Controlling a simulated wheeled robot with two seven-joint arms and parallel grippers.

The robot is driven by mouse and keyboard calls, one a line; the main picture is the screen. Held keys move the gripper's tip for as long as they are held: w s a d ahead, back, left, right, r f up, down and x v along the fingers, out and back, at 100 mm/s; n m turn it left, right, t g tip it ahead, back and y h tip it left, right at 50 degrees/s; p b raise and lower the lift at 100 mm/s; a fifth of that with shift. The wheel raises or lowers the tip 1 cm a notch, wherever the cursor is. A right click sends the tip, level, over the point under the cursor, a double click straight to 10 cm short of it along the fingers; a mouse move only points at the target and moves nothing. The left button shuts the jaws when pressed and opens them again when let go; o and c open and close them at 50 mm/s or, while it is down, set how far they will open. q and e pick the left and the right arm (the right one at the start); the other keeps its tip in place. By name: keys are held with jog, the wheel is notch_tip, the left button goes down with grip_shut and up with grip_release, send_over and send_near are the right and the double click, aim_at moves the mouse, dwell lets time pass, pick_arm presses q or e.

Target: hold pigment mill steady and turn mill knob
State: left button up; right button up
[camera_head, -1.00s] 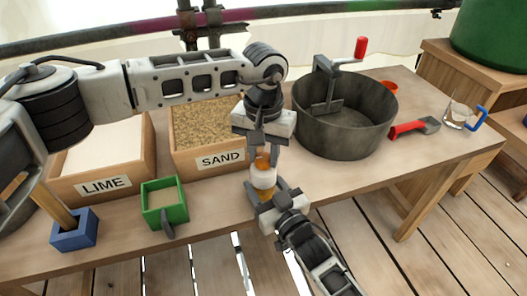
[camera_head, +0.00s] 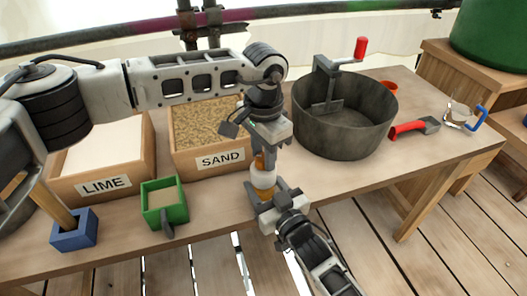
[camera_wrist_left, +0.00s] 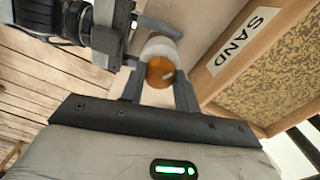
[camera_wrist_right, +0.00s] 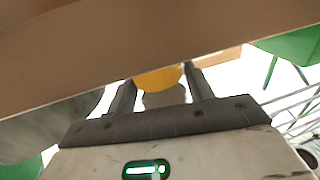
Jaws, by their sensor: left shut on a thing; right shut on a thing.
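The pigment mill (camera_head: 264,181) is a small upright cylinder with a white middle and orange parts above and below, at the table's front edge. My left gripper (camera_head: 261,160) comes from above and is shut on the mill knob, which is mostly hidden by the fingers in the head view. In the left wrist view the orange knob (camera_wrist_left: 160,71) sits between the fingers, with the white body beyond it. My right gripper (camera_head: 264,194) comes from the front, low down, and is shut on the mill body. The right wrist view shows an orange part of the mill (camera_wrist_right: 158,78) between its fingers.
The sand box (camera_head: 180,163) and lime box (camera_head: 65,188) stand behind and left. A green scoop box (camera_head: 150,212) and a blue block (camera_head: 74,236) are at front left. A large grey pot (camera_head: 340,142) and a red-handled tool (camera_head: 408,130) are to the right.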

dwell(0.4)
pick_arm(q)
jog(key=o, duration=1)
notch_tip(320, 180, up, 12)
jog(key=shift+r, duration=0.1)
